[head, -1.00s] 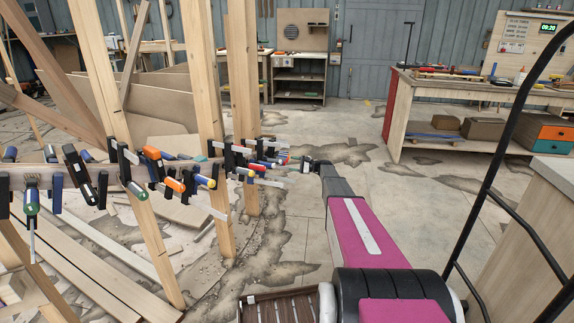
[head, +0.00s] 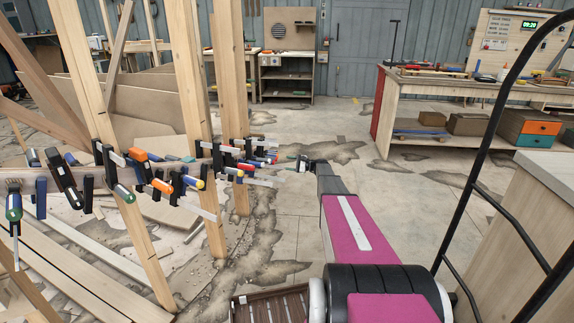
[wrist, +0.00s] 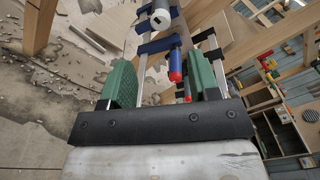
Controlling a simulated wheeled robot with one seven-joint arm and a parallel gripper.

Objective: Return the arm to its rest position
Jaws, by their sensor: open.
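My arm (head: 350,235), with a magenta and black casing, stretches forward from the bottom of the head view. My gripper (head: 303,163) is at its far end, small in that view, just right of a row of clamps (head: 250,160) on the curved wooden stringer. In the wrist view, my gripper (wrist: 162,80) has two green-padded fingers set wide apart, with nothing held between them.
Upright timber posts (head: 205,130) and more clamps (head: 65,180) stand at left. A workbench (head: 440,85) with boxes under it is at right. A black tubular rail (head: 478,160) and a pale cabinet (head: 530,220) are near right. Open, stained floor (head: 330,120) lies between.

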